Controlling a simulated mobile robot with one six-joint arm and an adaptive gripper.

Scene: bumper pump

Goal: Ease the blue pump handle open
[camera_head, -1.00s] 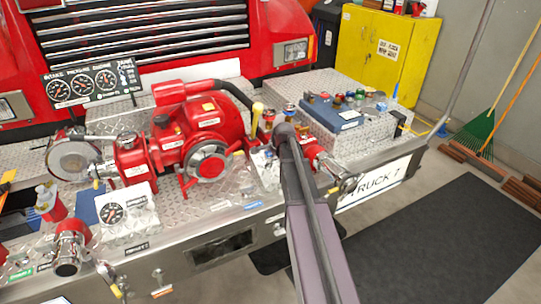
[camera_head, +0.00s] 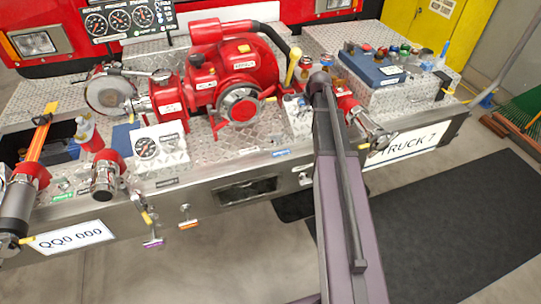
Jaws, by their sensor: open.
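A small blue label (camera_head: 281,153) sits on the upper front edge of the diamond-plate bumper. A small metal fitting (camera_head: 303,178) shows on the bumper face below and right of it, close to my arm. I cannot tell whether this is the blue handle or how far out it stands. Two T-shaped pull handles stick out from the bumper front further left, one with a purple end (camera_head: 152,242) and one with a yellow-orange end (camera_head: 188,224). My arm rises across the right-centre, over the bumper. My gripper does not show.
The red pump (camera_head: 236,75) stands mid-bumper, with a gauge box (camera_head: 160,146) at its front left. A chrome outlet (camera_head: 372,135) is right of my arm. The blue control box (camera_head: 365,70) sits behind. A dark mat (camera_head: 455,215) covers clear floor in front.

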